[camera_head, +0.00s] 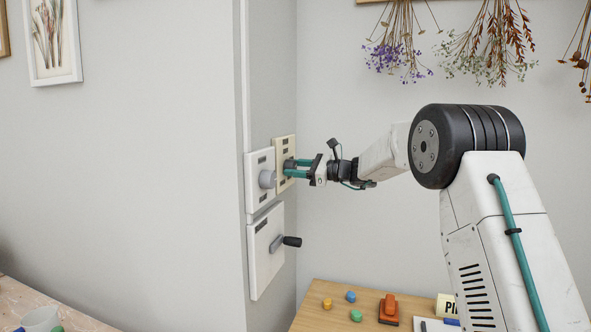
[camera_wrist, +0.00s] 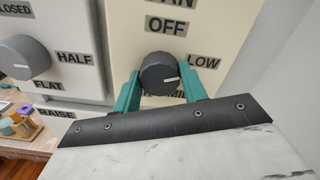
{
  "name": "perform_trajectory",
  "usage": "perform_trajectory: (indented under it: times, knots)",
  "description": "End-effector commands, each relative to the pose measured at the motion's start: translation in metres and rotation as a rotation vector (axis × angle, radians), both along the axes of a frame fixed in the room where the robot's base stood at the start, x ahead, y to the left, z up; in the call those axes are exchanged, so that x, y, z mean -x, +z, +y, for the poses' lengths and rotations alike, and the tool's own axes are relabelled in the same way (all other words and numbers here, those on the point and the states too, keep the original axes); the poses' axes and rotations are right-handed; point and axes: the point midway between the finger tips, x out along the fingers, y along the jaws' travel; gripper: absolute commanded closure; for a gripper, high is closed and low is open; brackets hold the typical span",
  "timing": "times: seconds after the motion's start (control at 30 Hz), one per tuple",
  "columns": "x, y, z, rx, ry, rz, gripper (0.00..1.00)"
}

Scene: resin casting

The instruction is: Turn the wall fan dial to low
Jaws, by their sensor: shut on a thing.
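The fan dial (camera_wrist: 158,74) is a dark round knob on a cream panel (camera_wrist: 125,22). OFF is printed above it and LOW to its right; a lower label is partly hidden by my gripper. The white mark on the dial points right, roughly toward LOW, slightly below the word. My gripper (camera_wrist: 161,88) is shut on the dial, one teal finger on each side. In the head view, my gripper (camera_head: 291,168) reaches left to the cream panel (camera_head: 284,142), and its fingers largely cover the dial.
A white panel (camera_head: 260,199) with a grey knob (camera_head: 267,179), labelled HALF and FLAT, sits close to the left. Below is another white panel (camera_head: 262,262) with a black-handled crank (camera_head: 291,241). A wooden table (camera_head: 312,319) with small coloured pieces stands lower right.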

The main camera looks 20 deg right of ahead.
Motion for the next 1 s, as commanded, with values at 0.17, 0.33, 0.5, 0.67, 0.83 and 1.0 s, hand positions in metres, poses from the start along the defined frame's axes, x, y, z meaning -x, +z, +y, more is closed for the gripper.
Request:
perform_trajectory:
  times: [0.17, 0.33, 0.5, 0.67, 0.83, 1.0]
  knots:
    - [-0.0003, 0.0006, -0.0011, -0.012, -0.003, 0.018, 0.81]
    - [-0.0003, 0.0008, -0.0012, -0.015, -0.003, 0.020, 0.81]
    - [-0.0003, 0.0009, -0.0012, -0.014, -0.003, 0.019, 0.81]
    - [-0.0003, 0.0008, -0.0009, -0.014, -0.003, 0.019, 0.36]
    - [-0.0002, 0.0006, 0.0002, -0.014, -0.001, 0.020, 0.36]
    - [0.0036, 0.0010, -0.0064, -0.014, -0.002, 0.020, 0.36]
